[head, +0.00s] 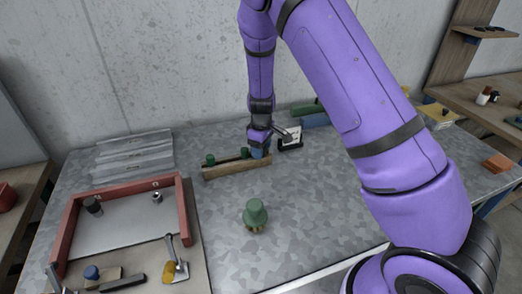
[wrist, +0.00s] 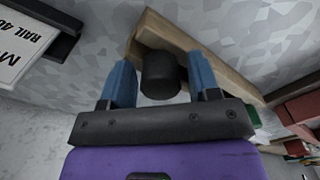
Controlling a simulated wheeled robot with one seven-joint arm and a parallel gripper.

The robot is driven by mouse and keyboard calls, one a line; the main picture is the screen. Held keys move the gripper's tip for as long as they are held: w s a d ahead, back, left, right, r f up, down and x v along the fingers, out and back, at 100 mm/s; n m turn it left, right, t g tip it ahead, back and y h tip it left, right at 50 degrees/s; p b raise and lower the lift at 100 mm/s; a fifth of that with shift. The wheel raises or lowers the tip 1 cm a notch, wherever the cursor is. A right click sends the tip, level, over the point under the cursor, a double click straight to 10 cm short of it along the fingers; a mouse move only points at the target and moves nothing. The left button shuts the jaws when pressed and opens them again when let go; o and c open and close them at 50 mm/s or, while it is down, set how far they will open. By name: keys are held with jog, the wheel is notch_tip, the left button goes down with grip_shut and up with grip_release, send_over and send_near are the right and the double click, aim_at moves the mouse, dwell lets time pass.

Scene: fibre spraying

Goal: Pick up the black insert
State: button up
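A black insert (wrist: 161,76), a short dark cylinder, shows in the wrist view at the end of a wooden rack (wrist: 228,73). My gripper (wrist: 159,66) is open, with one blue finger on each side of the insert. Gaps show between the insert and both fingers. In the head view my gripper (head: 260,151) is low at the right end of the wooden rack (head: 225,172), and it hides the insert there.
Green pieces (head: 211,159) sit in the rack. A labelled stand (head: 290,141) is close to the right of my gripper. A green knobbed piece (head: 255,215) stands in front. The red frame (head: 187,212) and a toggle clamp (head: 177,262) are at left. The tabletop between is clear.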

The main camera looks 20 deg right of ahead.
jog(key=c, duration=0.7)
